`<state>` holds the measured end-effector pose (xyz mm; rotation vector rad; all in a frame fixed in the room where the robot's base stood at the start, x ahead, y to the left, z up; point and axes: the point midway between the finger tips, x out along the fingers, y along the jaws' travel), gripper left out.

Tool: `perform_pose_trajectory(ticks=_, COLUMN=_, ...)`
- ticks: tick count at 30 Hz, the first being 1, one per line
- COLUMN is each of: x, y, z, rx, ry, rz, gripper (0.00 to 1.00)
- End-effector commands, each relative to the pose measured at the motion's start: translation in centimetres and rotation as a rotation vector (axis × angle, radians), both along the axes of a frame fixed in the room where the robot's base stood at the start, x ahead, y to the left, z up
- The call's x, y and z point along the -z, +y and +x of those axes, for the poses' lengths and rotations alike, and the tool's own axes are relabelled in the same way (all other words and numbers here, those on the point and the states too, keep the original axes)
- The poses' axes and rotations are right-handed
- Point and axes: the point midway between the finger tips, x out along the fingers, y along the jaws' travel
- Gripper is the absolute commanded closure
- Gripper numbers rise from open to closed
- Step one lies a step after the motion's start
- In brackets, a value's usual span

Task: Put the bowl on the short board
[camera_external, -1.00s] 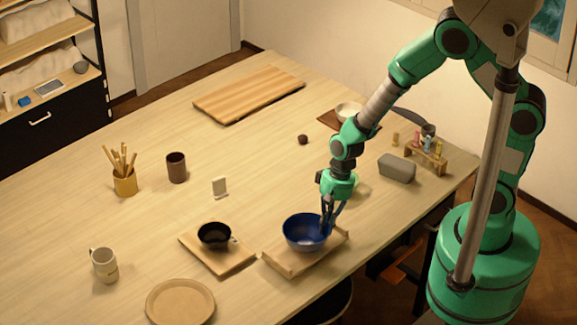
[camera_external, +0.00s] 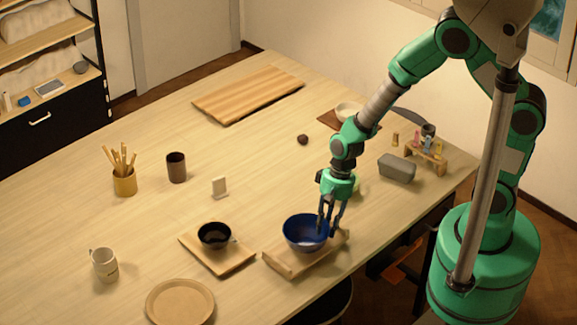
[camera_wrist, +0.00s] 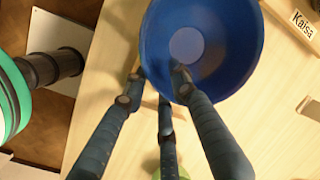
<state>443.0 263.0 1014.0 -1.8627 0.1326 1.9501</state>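The blue bowl (camera_external: 300,231) stands upright on a wooden board (camera_external: 279,263) near the table's front edge. It fills the top of the wrist view (camera_wrist: 222,35). My gripper (camera_external: 331,230) is low at the bowl's right side, with its fingers spread at the rim. In the wrist view my gripper (camera_wrist: 155,82) has one finger overlapping the bowl and the others beside it, with gaps between them. I cannot tell whether any finger touches the bowl.
A long striped board (camera_external: 248,94) lies at the back. A round plate (camera_external: 180,302), a mug (camera_external: 104,265) and a pencil pot (camera_external: 124,182) are to the left. A grey case (camera_external: 397,168) and a small rack (camera_external: 427,158) stand right. The middle table is mostly clear.

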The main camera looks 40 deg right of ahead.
Motion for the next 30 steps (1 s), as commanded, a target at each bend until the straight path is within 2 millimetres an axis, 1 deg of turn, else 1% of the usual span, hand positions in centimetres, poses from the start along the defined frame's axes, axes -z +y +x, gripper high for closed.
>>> perform_pose_trajectory(ticks=8, x=-3.5, y=-0.8, z=0.1, rx=0.0, ry=-0.004, rz=0.002, gripper=0.74)
perform_pose_trajectory(ticks=18, x=-8.9, y=-2.2, z=0.1, rx=0.001, ry=-0.004, rz=0.002, gripper=0.74)
perform_pose_trajectory(ticks=24, x=-10.9, y=-2.7, z=0.0, rx=0.0, ry=-0.002, rz=0.0, gripper=0.74)
perform_pose_trajectory(ticks=30, x=-11.5, y=-2.9, z=0.0, rx=0.0, ry=-0.001, rz=0.001, gripper=0.74)
